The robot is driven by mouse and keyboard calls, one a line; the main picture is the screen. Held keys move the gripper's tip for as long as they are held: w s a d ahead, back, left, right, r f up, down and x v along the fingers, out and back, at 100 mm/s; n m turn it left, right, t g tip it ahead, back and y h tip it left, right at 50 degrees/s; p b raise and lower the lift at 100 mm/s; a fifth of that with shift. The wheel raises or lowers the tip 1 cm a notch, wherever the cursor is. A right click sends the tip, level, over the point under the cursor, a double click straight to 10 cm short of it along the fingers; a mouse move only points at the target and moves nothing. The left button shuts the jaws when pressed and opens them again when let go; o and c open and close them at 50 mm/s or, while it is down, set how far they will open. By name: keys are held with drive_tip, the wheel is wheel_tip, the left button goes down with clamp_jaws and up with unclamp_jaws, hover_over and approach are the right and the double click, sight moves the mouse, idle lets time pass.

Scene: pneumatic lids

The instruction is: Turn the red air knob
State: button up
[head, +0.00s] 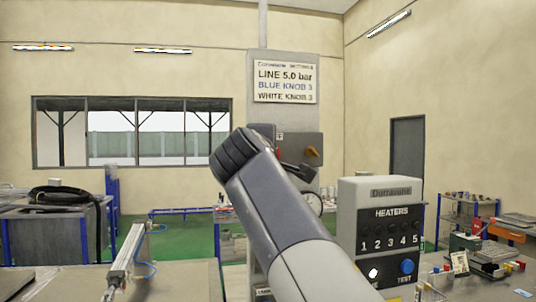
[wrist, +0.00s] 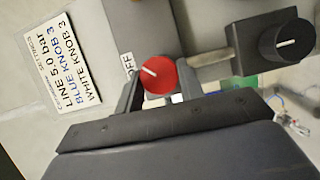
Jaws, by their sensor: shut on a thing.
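The red air knob (wrist: 163,79) shows in the wrist view as a round red disc with a white pointer line, which points up and left. My gripper (wrist: 160,88) has one dark finger on each side of it and is shut on it. A white OFF label (wrist: 128,65) sits just left of the knob.
A black knob (wrist: 287,45) with a white line sits to the right. A settings sign (head: 285,82) hangs on the grey panel, also in the wrist view (wrist: 62,62). A heater box (head: 385,235) stands right of my arm. A cylinder rig (head: 125,260) is at left.

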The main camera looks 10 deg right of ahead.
drive_tip(key=o, duration=1)
drive_tip(key=shift+s, duration=0.1)
drive_tip(key=b+v, duration=0.3)
drive_tip(key=v, duration=0.7)
drive_tip(key=shift+s+a, duration=0.1)
drive_tip(key=shift+s, duration=0.2)
drive_tip(key=p+x, duration=0.2)
drive_tip(key=x, duration=0.8)
drive_tip(key=shift+w+p, duration=0.4)
